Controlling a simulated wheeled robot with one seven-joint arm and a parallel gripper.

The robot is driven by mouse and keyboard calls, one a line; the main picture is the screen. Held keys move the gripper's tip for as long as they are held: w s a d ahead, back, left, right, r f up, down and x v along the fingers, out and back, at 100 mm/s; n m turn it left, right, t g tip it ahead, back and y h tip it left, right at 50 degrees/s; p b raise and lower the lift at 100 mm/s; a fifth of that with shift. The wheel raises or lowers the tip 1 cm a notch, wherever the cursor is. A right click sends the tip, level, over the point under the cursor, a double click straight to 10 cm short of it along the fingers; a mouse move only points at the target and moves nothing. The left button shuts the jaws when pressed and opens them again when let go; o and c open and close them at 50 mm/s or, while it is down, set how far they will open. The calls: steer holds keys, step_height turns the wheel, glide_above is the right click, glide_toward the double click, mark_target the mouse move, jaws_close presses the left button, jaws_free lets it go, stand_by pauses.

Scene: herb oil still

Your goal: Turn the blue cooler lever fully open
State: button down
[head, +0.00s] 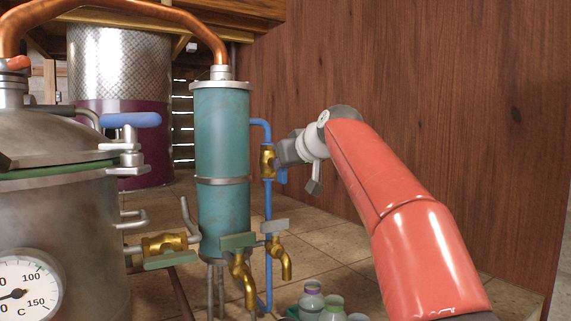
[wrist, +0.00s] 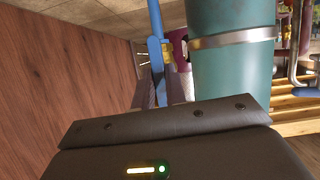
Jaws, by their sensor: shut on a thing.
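The blue cooler lever (head: 282,177) sits on a brass valve (head: 267,161) in the thin blue pipe, right of the teal cooler column (head: 222,125). Only a short blue end of it shows below my gripper, pointing down. In the wrist view the blue lever (wrist: 156,54) stands beyond the dark gripper body, by the brass valve. My gripper (head: 282,157) reaches in from the right and is shut on the lever. Its fingertips are mostly hidden, so the lever's exact angle is hard to tell.
A steel still pot (head: 65,220) with a dial gauge (head: 22,290) stands at left. Lower brass taps (head: 243,275) with grey and green handles stick out below the cooler. Several small bottles (head: 312,298) stand at the front. A wooden wall (head: 420,90) closes the right side.

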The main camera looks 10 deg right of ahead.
steer(key=c, duration=1.5)
jaws_free()
steer(key=shift+o, duration=0.2)
steer(key=b+v, duration=0.1)
steer(key=v, duration=0.6)
steer(key=shift+s, duration=0.35)
steer(key=shift+d+r, duration=0.1)
steer(key=shift+r, duration=0.05)
